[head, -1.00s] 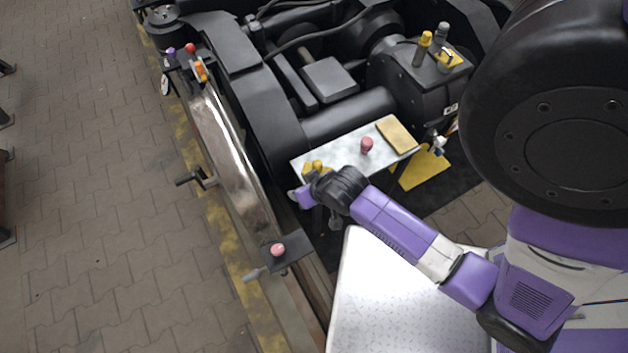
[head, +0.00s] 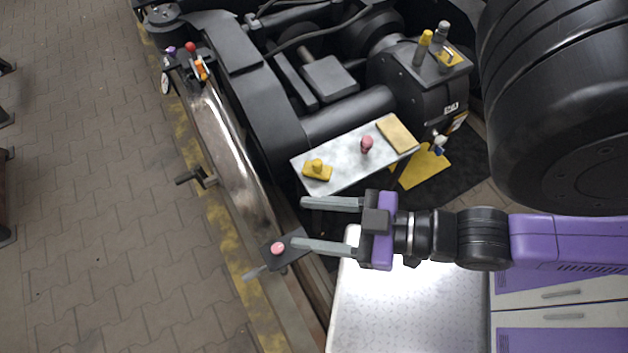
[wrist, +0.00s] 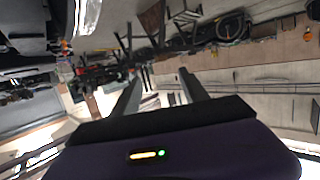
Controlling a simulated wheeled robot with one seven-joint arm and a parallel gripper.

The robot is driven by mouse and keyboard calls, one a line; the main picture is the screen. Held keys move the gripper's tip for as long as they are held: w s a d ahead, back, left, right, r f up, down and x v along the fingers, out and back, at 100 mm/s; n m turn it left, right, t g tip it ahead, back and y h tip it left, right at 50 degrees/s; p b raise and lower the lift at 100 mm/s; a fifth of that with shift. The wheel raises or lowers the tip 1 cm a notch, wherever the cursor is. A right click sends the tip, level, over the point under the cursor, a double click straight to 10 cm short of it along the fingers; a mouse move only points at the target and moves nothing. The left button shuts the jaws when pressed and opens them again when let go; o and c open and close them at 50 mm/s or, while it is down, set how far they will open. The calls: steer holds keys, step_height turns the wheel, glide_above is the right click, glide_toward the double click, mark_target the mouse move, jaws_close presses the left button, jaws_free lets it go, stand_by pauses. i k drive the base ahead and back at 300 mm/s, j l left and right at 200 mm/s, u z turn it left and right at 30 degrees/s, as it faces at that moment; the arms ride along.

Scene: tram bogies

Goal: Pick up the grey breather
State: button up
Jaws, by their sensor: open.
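A grey upright cylinder (head: 443,31), which looks like the grey breather, stands on top of the black gearbox housing (head: 400,72) at the upper right of the head view. A similar yellow cylinder (head: 422,48) stands to its left. A yellow piece (head: 449,57) lies just in front, with a small grey part on it. My gripper (head: 297,224) is open and empty, its two grey fingers pointing left, in front of the silver plate and well away from the breather. In the wrist view the open fingers (wrist: 159,76) have nothing between them; I cannot make out the breather there.
The silver plate (head: 345,178) holds a yellow knobbed block (head: 317,171), a pink knob (head: 366,145) and a tan pad (head: 397,134). A small black bracket with a pink knob (head: 278,248) is near the lower fingertip. Paved floor (head: 100,200) is open at left.

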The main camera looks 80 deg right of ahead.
mark_target(444, 26)
steer(key=z, duration=2.75)
steer(key=l+u, duration=0.25)
steer(key=l, duration=0.7)
steer(key=i+l+u, duration=0.3)
steer(key=l, duration=0.45)
steer(key=i+l+u, duration=0.2)
steer(key=i, duration=0.3)
